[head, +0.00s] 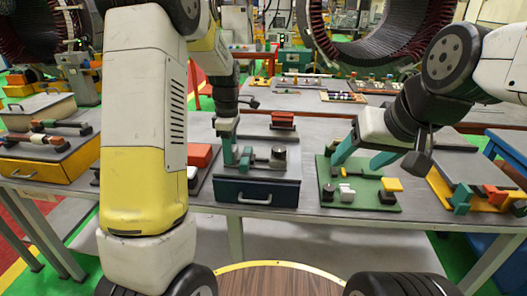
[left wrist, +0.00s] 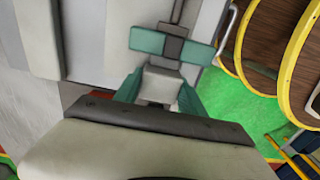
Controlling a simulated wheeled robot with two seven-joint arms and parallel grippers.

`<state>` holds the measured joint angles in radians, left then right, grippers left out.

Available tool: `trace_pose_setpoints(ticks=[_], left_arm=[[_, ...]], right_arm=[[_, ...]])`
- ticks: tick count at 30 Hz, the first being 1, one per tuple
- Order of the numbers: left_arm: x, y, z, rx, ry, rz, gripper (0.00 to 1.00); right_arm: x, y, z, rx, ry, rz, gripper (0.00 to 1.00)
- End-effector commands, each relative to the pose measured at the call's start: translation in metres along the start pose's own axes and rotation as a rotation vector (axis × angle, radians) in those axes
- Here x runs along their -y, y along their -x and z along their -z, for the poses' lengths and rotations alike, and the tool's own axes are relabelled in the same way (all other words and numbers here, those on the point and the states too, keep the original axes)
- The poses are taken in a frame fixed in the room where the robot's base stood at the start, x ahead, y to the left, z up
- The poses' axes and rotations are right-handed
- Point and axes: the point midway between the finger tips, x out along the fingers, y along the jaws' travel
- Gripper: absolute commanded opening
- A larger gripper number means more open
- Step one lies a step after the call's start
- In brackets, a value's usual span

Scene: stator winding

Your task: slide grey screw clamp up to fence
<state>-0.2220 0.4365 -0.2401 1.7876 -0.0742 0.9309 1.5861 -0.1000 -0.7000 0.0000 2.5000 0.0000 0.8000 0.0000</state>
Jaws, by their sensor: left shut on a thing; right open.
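My left gripper (head: 237,160) is low over the grey top of a blue drawer box (head: 257,192). In the left wrist view its teal fingertips (left wrist: 173,48) are closed on both sides of a dark grey piece, which looks like the grey screw clamp (left wrist: 172,30), with a thin rod running away from it. In the head view the fingers mostly hide the clamp. A grey block with a dark round knob (head: 278,153) stands just right of the fingers. I cannot make out the fence clearly. My right gripper (head: 364,160) is open and empty above a green board (head: 372,204).
The green board holds a black knob, white blocks and a yellow block (head: 391,185). A red block (head: 283,119) lies behind the drawer box. Red blocks (head: 200,156) lie to its left, and a yellow case (head: 50,165) stands further left. Bare table shows between box and board.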

Motion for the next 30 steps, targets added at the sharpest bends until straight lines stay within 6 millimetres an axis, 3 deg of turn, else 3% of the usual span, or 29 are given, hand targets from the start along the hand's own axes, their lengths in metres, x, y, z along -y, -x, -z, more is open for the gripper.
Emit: trace_pose_setpoints(ticks=[30], left_arm=[[-0.042,0.001,-0.005,0.001,0.001,-0.003,0.0]], right_arm=[[0.0,0.0,0.0,0.0,0.0,0.0,0.64]])
